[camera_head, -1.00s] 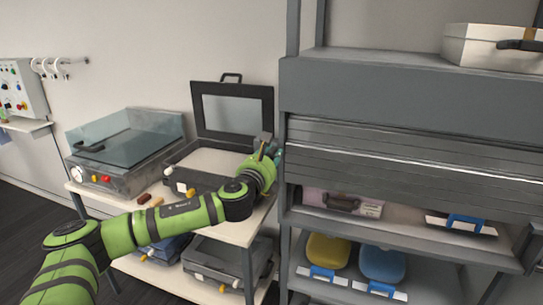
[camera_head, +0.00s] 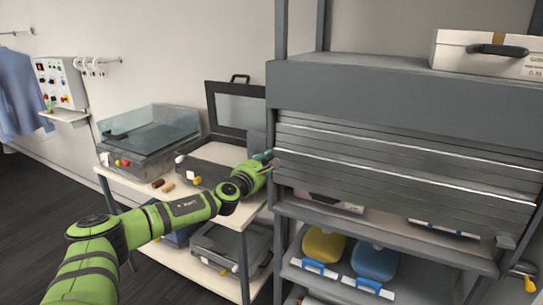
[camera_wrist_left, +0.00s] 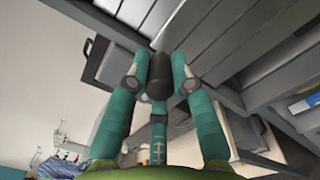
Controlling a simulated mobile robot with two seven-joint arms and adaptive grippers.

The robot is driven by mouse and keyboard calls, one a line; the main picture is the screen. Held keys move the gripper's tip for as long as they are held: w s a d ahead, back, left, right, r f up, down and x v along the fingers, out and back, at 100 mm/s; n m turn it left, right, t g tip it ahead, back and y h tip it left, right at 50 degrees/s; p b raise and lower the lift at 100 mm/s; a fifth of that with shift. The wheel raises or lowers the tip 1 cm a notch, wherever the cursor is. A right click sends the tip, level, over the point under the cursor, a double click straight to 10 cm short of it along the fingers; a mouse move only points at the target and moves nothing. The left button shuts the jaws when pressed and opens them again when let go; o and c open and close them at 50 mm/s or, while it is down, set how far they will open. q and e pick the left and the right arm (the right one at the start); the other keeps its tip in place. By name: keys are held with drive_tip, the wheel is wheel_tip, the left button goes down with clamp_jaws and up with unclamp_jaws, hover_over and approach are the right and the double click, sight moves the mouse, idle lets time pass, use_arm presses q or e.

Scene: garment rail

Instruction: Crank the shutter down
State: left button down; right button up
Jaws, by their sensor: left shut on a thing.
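The grey slatted shutter (camera_head: 400,167) hangs from its housing (camera_head: 390,100) on the shelf rack and covers most of the upper compartment. A gap shows below its lower edge. My left gripper (camera_head: 272,158) is at the rack's left side, level with the slats. In the left wrist view its teal fingers (camera_wrist_left: 160,72) are shut on a dark cylindrical crank knob (camera_wrist_left: 160,70). The rest of the crank is hidden behind the fingers and knob.
A cart (camera_head: 255,208) with open cases stands close left of the rack, under my left arm. Yellow (camera_head: 324,244) and blue (camera_head: 374,262) containers sit on the lower shelf. A white case (camera_head: 488,54) stands on top.

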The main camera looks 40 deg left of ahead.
use_arm(q)
drive_tip(key=shift+d+f+m, duration=0.1)
drive_tip(key=shift+f+m, duration=0.55)
drive_tip(key=shift+m, duration=0.35)
wheel_tip(320, 180, down, 6)
drive_tip(key=a+m, duration=0.2)
drive_tip(key=m, duration=0.9)
drive_tip(key=shift+s+h+b, duration=0.25)
drive_tip(key=shift+h+b, duration=0.05)
use_arm(e)
drive_tip(key=shift+a+f, duration=0.2)
drive_tip(key=shift+a, duration=0.25)
use_arm(q)
drive_tip(key=shift+a, duration=0.15)
use_arm(e)
drive_tip(key=shift+s+a, duration=0.1)
use_arm(q)
drive_tip(key=c, duration=1.2)
unclamp_jaws()
drive_tip(key=shift+o, duration=0.7)
use_arm(e)
drive_tip(key=shift+a, duration=0.1)
use_arm(q)
drive_tip(key=shift+s+f, duration=0.1)
